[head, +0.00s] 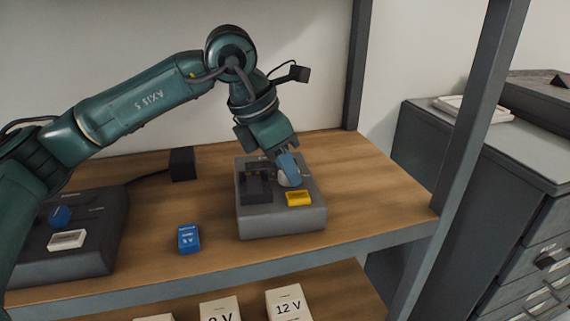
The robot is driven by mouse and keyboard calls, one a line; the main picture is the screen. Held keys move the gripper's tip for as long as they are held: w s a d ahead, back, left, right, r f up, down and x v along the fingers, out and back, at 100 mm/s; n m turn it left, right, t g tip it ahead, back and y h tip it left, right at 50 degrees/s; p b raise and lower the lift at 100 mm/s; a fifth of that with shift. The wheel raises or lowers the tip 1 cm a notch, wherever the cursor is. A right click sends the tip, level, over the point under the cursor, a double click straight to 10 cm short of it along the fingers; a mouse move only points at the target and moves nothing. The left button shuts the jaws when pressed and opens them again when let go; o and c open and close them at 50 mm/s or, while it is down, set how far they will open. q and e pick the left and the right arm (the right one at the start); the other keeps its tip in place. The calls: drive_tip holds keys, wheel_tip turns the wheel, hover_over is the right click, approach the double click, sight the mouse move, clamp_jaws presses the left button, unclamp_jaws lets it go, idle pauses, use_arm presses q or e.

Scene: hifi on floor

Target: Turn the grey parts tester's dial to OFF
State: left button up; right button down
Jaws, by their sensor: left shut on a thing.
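The grey parts tester (282,222) stands on the wooden shelf, right of the middle. It has a dark block on its left top and a yellow part (299,198) on its front right top. My left gripper (288,172) reaches down onto the tester from above and is shut on the dial (284,181), which is pale where it shows. The gripper hides most of the dial, so its pointer and markings cannot be read. My right gripper is not in view.
A darker device (85,255) with a blue knob and a white part sits at the left. A small blue battery (189,239) stands between the two devices. A steel post (465,150) rises at the shelf's right end. Boxes marked in volts (288,304) sit below.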

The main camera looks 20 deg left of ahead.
use_arm(q)
drive_tip(key=o, duration=0.7)
drive_tip(key=shift+a+r, duration=0.15)
drive_tip(key=shift+r, duration=0.2)
drive_tip(key=v, duration=0.4)
drive_tip(key=shift+s+r, duration=0.15)
drive_tip(key=shift+r, duration=0.2)
drive_tip(key=s+a+b, duration=0.1)
drive_tip(key=s+a, duration=0.6)
drive_tip(key=a, duration=0.2)
drive_tip(key=shift+s+f, duration=0.2)
drive_tip(key=shift+s, duration=0.2)
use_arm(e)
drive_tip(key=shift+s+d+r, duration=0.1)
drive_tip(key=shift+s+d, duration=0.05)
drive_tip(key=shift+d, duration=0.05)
use_arm(q)
drive_tip(key=shift+a, duration=0.1)
